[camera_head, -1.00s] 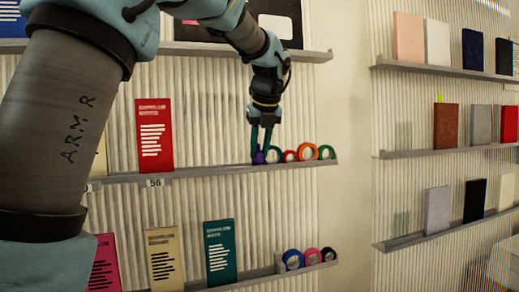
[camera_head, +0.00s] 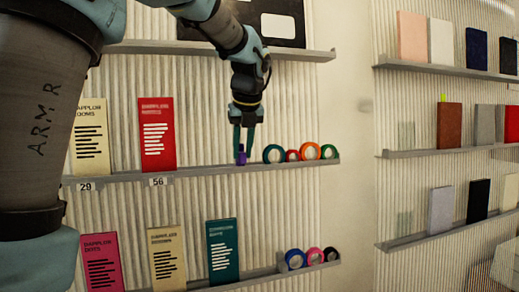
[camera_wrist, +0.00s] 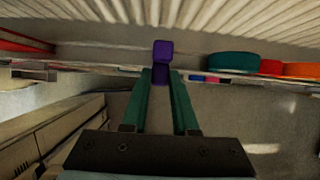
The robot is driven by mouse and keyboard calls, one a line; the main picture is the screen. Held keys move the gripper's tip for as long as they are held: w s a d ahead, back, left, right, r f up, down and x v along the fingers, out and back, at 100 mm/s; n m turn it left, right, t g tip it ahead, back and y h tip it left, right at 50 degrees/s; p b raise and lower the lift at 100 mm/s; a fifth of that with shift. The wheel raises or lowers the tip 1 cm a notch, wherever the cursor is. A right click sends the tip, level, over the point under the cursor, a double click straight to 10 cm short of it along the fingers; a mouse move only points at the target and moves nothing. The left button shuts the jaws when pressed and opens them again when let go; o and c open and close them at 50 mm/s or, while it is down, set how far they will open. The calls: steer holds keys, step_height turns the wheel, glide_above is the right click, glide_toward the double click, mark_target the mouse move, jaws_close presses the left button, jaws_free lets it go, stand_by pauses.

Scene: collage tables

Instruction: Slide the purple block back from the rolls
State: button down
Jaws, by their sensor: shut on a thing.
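The purple block (camera_head: 241,156) stands on the middle shelf, left of a row of rolls. My gripper (camera_head: 243,150) points down from above with its green fingers around the block. In the wrist view, the purple block (camera_wrist: 162,60) sits between the tips of the two green fingers (camera_wrist: 162,80). The gripper is shut on it. The nearest roll is teal (camera_head: 273,153); a red roll (camera_head: 292,156), an orange roll (camera_head: 310,151) and a green roll (camera_head: 328,152) follow to its right. A gap shows between the block and the teal roll.
A red card (camera_head: 156,134) stands on the same shelf (camera_head: 200,173) to the left, with bare shelf between it and the block. An upper shelf (camera_head: 300,54) is above. A lower shelf holds cards and more rolls (camera_head: 295,259).

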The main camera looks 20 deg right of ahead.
steer(key=a, duration=0.6)
steer(key=shift+w, duration=0.35)
steer(key=c, duration=0.7)
jaws_free()
steer(key=shift+d, duration=0.1)
steer(key=b+v, duration=0.1)
steer(key=v, duration=0.9)
steer(key=shift+s+r+b, duration=0.2)
steer(key=shift+r+b, duration=0.1)
steer(key=shift+r, duration=0.05)
